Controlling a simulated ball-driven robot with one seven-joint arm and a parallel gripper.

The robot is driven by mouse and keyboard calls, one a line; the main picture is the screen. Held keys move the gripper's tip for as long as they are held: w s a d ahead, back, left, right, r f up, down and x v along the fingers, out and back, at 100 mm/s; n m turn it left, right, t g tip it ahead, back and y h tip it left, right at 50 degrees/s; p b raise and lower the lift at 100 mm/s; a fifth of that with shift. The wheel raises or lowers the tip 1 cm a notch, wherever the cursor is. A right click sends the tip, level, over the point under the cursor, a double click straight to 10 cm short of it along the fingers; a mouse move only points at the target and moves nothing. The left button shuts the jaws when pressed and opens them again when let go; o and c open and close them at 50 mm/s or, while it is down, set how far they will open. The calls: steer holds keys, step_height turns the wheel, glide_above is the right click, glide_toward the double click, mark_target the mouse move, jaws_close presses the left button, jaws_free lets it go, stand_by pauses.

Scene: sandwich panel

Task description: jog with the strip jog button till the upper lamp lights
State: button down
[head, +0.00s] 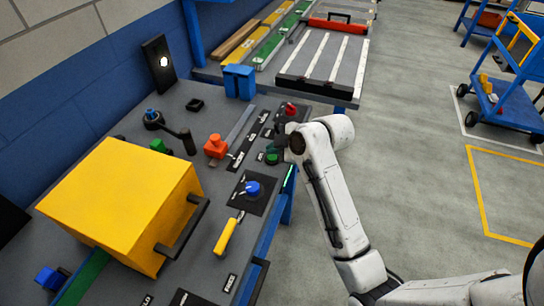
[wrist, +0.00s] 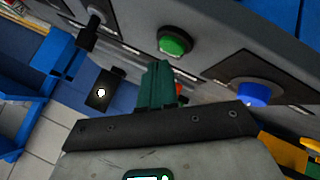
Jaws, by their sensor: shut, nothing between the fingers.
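A round green button (wrist: 174,42) in a black ring is set in the grey panel in the wrist view. It shows partly in the head view (head: 271,158), beside my gripper. No label on it can be read, so I cannot tell whether it is the strip jog button. My gripper (wrist: 157,68) has green fingers, shut and empty, with the tips just short of the button in the picture; contact cannot be told. A black lamp plate (head: 154,48) stands at the panel's back with one bright white spot; it also shows in the wrist view (wrist: 104,82). Which lamp is lit is unclear.
A blue knob (head: 252,188) and a yellow handle (head: 226,236) lie nearer along the panel (head: 205,240). A red knob (head: 291,108) is just beyond my gripper, an orange-red block (head: 216,146) to its left. A big yellow box (head: 122,200) stands left.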

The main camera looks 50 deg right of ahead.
mark_target(274, 159)
steer(key=shift+f, duration=0.35)
steer(key=shift+f+b, duration=0.3)
steer(key=shift+f, duration=0.2)
stand_by(2.7)
steer(key=shift+r, duration=0.1)
stand_by(0.7)
steer(key=shift+r+p, duration=0.8)
steer(key=shift+p, duration=0.05)
step_height(274, 159, up, 5)
steer(key=p, duration=0.4)
steer(key=shift+r+p, duration=0.1)
steer(key=shift+p, duration=0.2)
